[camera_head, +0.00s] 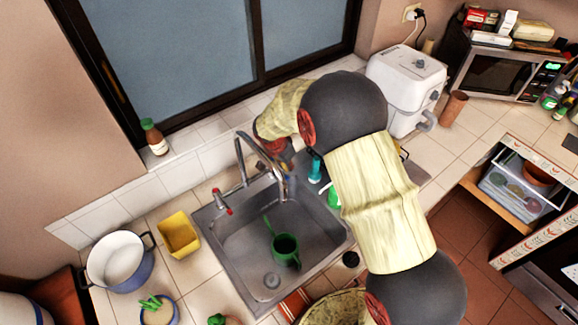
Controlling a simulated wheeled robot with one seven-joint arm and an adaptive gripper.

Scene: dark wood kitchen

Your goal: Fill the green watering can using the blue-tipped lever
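The green watering can (285,248) stands in the grey sink basin (240,255), its spout toward the upper left. The metal faucet (241,160) arches over the back of the sink. A red-tipped lever (222,203) is at the left of the faucet. I cannot clearly make out the blue-tipped lever; the area at the faucet's right is crowded by my arm. My arm reaches over the right of the sink, and my gripper (280,147) is behind the faucet near its right side. Its fingers are too hidden to tell whether they are open.
A yellow container (179,235) and a blue-white pot (118,261) stand left of the sink. A teal bottle (315,168) and a green bottle (334,196) stand at the sink's right. A brown bottle (154,136) is on the window ledge. A white appliance (405,85) stands at the back right.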

